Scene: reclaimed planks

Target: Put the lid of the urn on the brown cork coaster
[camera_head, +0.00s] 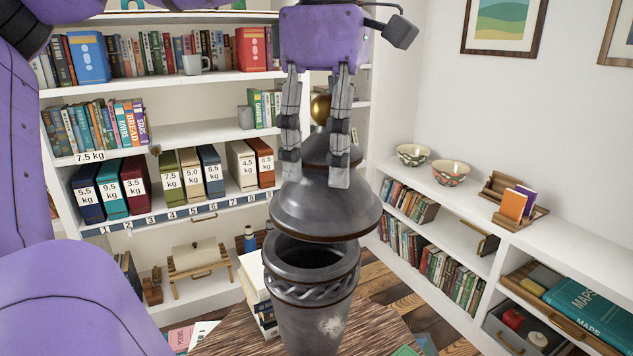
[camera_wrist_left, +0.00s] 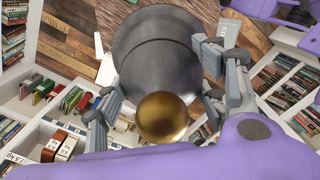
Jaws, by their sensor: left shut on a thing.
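My left gripper (camera_head: 316,165) comes down from above with its fingers shut on the dark grey urn lid (camera_head: 325,212), around its upper part. The lid has a gold ball knob (camera_head: 320,109), which also shows between the fingers in the left wrist view (camera_wrist_left: 162,117). The lid hangs above the dark metal urn (camera_head: 312,295), and the urn's open mouth shows beneath it. The urn stands upright with a twisted band around its neck. I cannot make out the brown cork coaster in either view. My right gripper is not in view.
The urn is on a wood-grained table (camera_head: 365,330). A pale stack of books (camera_head: 254,285) stands close to its left. White shelves with books and numbered binders (camera_head: 190,175) fill the back. A low bookcase with two bowls (camera_head: 450,172) runs along the right.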

